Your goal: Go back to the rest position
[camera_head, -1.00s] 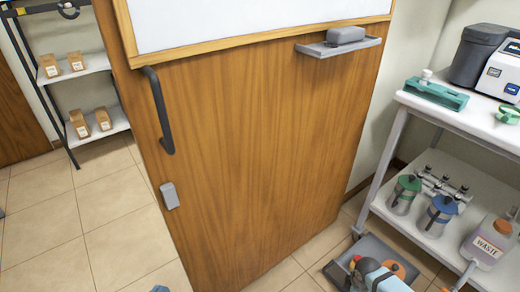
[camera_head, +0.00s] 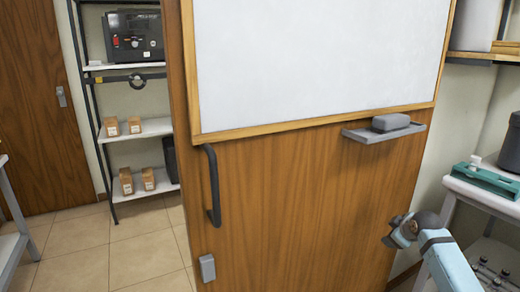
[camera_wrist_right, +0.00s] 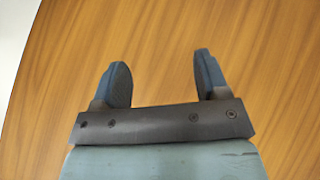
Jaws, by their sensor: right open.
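My right gripper (camera_wrist_right: 163,80) is open and empty in the right wrist view, with its two dark fingers apart in front of a wooden surface. In the head view my right arm comes in from the lower right, and its gripper end (camera_head: 398,233) is in front of the lower right part of the wooden door (camera_head: 300,210). I cannot tell from the head view how far it is from the door. My left gripper is not in view.
A whiteboard (camera_head: 315,60) with an eraser (camera_head: 391,122) on a ledge is on the door. A dark handle (camera_head: 213,190) is at its left. A shelf rack (camera_head: 150,128) with brown boxes stands at the left. A bench (camera_head: 465,188) is at the right. Tiled floor (camera_head: 90,250) shows lower left.

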